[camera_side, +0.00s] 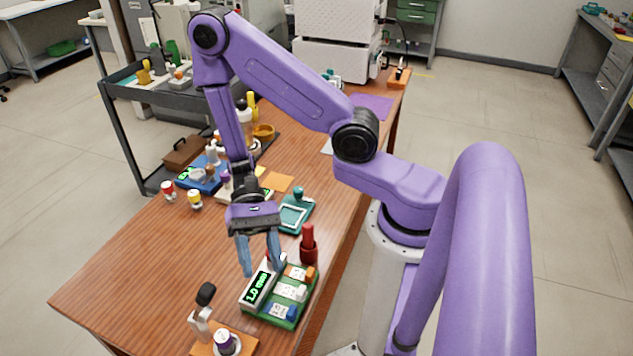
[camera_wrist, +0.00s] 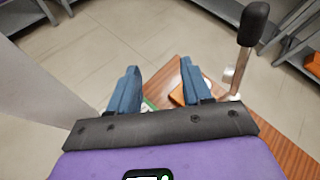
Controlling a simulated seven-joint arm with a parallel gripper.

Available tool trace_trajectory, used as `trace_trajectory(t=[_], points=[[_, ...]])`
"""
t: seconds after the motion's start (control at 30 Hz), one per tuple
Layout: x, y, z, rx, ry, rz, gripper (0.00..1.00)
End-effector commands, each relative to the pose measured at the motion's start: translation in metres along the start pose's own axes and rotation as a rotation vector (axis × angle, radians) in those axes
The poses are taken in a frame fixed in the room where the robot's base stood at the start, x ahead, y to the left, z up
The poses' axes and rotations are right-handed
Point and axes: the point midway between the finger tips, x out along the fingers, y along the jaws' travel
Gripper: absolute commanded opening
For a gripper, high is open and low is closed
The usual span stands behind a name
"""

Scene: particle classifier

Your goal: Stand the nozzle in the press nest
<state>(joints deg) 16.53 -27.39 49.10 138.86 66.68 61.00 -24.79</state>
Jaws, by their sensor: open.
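My gripper (camera_side: 261,264) is open, its blue fingers pointing down beside the display end of a green board. It looks empty; the wrist view shows bare floor and table between the fingers (camera_wrist: 160,70). The press (camera_side: 200,322), with a black-knobbed lever, stands on an orange base (camera_side: 243,345) at the table's front. Its lever knob (camera_wrist: 253,24) shows at right in the wrist view. A small white piece with a dark purple top (camera_side: 223,338) stands upright on this base, where the nest seems to be. I cannot tell for sure whether it is the nozzle.
The green board (camera_side: 272,316) carries a lit display (camera_side: 258,288) and orange, white and blue blocks. A red bottle-shaped item (camera_side: 308,243) and a teal tray (camera_side: 295,214) stand behind it. Several small bottles stand farther back. The table's left front is clear.

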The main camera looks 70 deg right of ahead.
Motion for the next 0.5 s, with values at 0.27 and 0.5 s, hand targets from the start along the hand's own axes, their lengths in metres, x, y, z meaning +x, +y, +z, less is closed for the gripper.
trace_trajectory(t=[0.27, 0.5], points=[[-0.014, 0.035, 0.051, -0.380, 0.053, 0.391, 0.49], [-0.033, 0.064, 0.080, -0.712, 0.147, 0.694, 0.49]])
